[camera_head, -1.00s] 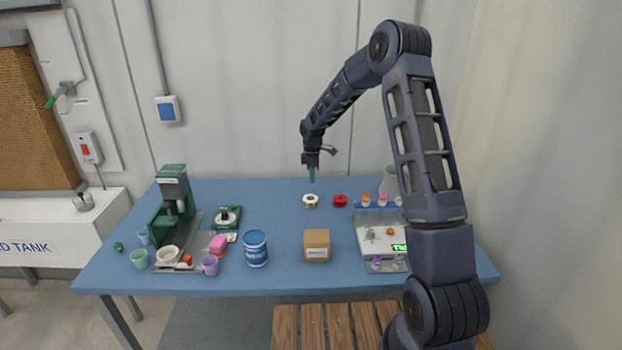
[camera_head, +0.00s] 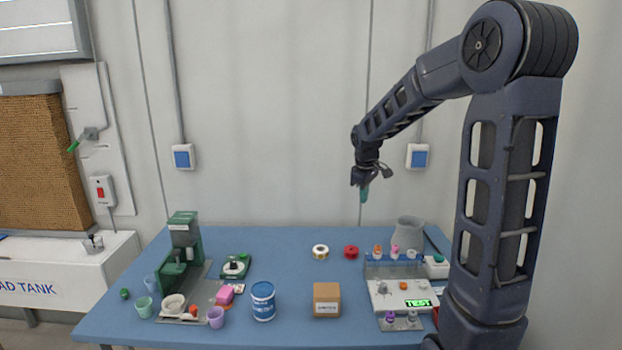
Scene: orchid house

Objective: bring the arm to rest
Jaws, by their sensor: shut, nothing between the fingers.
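My gripper (camera_head: 364,192) hangs at the end of my dark blue arm, above the back right part of the blue table (camera_head: 290,240). Its teal fingers point down and are shut, with nothing held. It is well clear of the table top and touches nothing. My arm rises at the right of the view, bends at a high elbow and reaches left and down to the gripper.
Below the gripper stand a white-and-gold roll (camera_head: 320,251), a red roll (camera_head: 351,252) and a grey jug (camera_head: 408,233). A cardboard box (camera_head: 327,299), a blue tin (camera_head: 263,301), a green machine (camera_head: 185,240) and a test device (camera_head: 404,294) stand on the table.

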